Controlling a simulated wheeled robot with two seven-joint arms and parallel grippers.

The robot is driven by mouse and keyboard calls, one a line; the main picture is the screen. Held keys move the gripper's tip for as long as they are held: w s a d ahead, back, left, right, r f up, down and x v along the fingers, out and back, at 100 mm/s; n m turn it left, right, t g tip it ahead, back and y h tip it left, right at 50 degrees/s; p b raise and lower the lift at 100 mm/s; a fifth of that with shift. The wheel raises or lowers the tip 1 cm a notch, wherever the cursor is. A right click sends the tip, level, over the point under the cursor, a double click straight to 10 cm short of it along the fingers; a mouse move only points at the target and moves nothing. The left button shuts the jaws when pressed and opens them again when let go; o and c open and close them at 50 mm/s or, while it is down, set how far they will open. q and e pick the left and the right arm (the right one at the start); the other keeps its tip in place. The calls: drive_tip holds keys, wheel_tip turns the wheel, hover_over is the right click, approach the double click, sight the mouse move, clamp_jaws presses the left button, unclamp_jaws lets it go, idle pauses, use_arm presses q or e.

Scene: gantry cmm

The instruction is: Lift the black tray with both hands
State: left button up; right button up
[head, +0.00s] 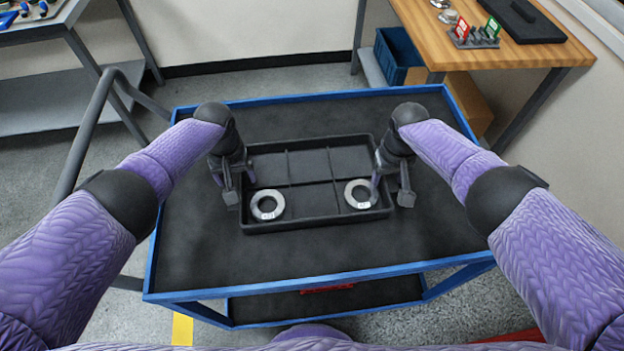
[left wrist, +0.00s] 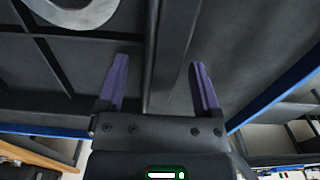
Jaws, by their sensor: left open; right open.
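The black tray (head: 312,213) sits flat on the dark top of a blue-edged cart and has thin dividers inside. Two silver rings lie in its near compartments, one at the left (head: 267,217) and one at the right (head: 361,206). My left gripper (head: 239,188) is open at the tray's left wall. In the left wrist view its fingers (left wrist: 160,82) stand on either side of the tray wall (left wrist: 172,45), with gaps showing. My right gripper (head: 391,187) is open at the right wall, one finger inside and one outside. Its contact with the wall cannot be told.
The cart top (head: 330,258) is clear around the tray. A wooden table (head: 480,52) with small items and a blue bin (head: 392,57) beneath it stand at the back right. A grey bench (head: 60,28) is at the back left.

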use_arm(q)
drive_tip(key=c, duration=0.7)
use_arm(e)
drive_tip(key=c, duration=0.7)
use_arm(q)
drive_tip(key=shift+c, duration=1)
use_arm(e)
clamp_jaws()
use_arm(q)
clamp_jaws()
